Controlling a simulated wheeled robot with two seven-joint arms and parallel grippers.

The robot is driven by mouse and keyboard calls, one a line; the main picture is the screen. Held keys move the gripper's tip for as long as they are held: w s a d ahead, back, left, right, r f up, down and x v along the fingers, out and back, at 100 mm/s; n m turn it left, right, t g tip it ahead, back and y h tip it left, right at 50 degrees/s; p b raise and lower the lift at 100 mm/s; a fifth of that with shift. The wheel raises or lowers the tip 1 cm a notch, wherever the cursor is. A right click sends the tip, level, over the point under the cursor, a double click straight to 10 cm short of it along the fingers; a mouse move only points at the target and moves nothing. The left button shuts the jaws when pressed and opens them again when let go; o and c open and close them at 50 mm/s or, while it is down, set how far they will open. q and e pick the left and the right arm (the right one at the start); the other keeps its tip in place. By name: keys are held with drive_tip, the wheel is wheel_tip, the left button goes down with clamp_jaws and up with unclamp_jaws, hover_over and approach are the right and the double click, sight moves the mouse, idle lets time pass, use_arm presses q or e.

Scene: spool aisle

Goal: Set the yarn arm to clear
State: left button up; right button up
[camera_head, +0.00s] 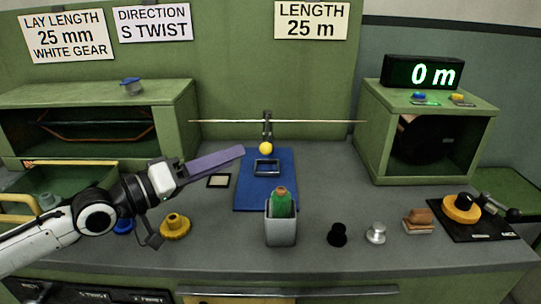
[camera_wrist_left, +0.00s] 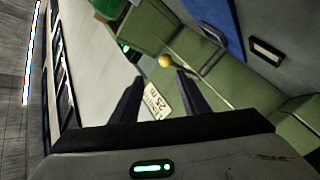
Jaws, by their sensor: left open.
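A dark lever (camera_head: 267,125) with a yellow ball knob (camera_head: 265,148) stands at the back of the counter, at a thin horizontal rod; it looks like the yarn arm. The knob also shows in the left wrist view (camera_wrist_left: 166,61), beyond and between my fingers. My left gripper (camera_head: 242,151) reaches in from the left, its fingertips just left of the knob in the head view. In the left wrist view my left gripper (camera_wrist_left: 157,78) has its fingers apart with nothing between them. No clear mark shows by the lever. My right gripper is out of view.
A blue mat (camera_head: 246,192) with a metal frame (camera_head: 266,168) lies below the knob. A grey cup (camera_head: 281,225) holding a green bottle stands in front. Green housings stand left (camera_head: 185,97) and right (camera_head: 375,150). A display (camera_head: 422,72) reads 0 m. Knobs and blocks line the front right.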

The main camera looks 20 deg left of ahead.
sight(265, 148)
use_arm(q)
drive_tip(key=shift+f+p+x, duration=0.1)
drive_tip(key=shift+f+x, duration=0.15)
drive_tip(key=shift+x, duration=1.6)
drive_tip(key=shift+f+p+x, duration=0.1)
drive_tip(key=shift+f+x, duration=0.15)
drive_tip(key=shift+x, duration=1.55)
drive_tip(key=shift+f+p+x, duration=0.1)
drive_tip(key=shift+f+x, duration=0.15)
drive_tip(key=shift+x, duration=1.6)
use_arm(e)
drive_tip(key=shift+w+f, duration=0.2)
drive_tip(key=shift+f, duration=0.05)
use_arm(q)
drive_tip(key=shift+w+a, duration=0.1)
drive_tip(key=shift+a, duration=0.1)
drive_tip(key=shift+c, duration=0.3)
